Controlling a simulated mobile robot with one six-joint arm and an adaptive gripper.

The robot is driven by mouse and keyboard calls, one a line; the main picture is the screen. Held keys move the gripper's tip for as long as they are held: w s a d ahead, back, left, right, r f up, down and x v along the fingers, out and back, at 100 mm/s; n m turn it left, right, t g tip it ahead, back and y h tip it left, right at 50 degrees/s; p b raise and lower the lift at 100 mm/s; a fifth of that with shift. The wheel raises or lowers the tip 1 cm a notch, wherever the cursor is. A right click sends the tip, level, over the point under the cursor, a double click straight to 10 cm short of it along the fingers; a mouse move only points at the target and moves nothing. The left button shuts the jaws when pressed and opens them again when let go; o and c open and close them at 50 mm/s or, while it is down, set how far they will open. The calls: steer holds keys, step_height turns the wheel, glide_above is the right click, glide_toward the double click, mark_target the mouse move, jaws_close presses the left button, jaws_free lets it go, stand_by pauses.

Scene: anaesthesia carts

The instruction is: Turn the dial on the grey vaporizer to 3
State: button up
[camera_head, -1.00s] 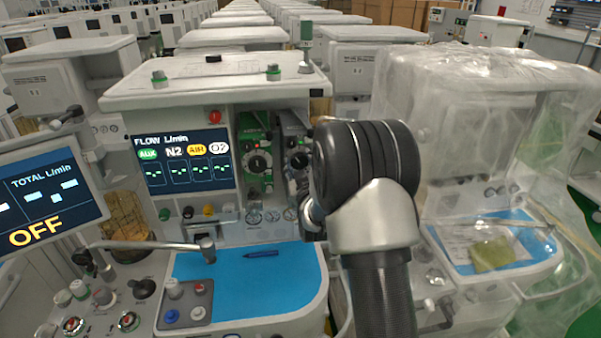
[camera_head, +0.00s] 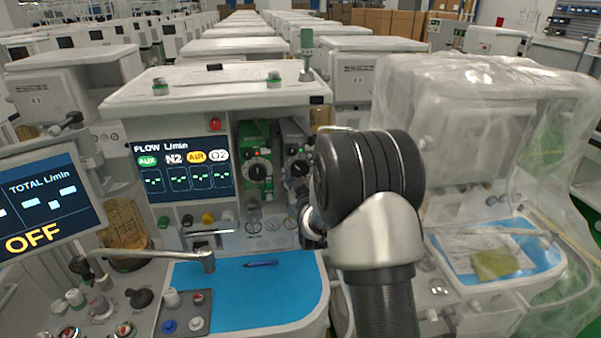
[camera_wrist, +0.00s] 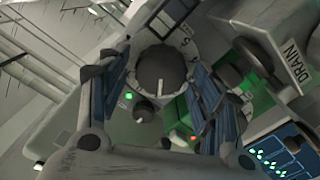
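The grey vaporizer (camera_head: 293,130), with a black dial (camera_head: 298,168), stands right of the green vaporizer (camera_head: 255,133) in the head view. My gripper (camera_wrist: 160,62) is open in the wrist view, with its blue-padded fingers on either side of a large dark round dial (camera_wrist: 160,78). That dial has a white pointer line and a pale scale ring. In the head view the fingertips are hidden behind my wrist.
A flow screen (camera_head: 183,165) is left of the vaporizers. A blue work surface (camera_head: 240,290) with a pen (camera_head: 261,263) lies below. A plastic-covered cart (camera_head: 470,130) stands close on the right. The wrist view shows a DRAIN label (camera_wrist: 292,61) beside the fingers.

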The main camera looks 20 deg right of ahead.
steer(key=shift+o, duration=0.2)
steer(key=v, duration=1.2)
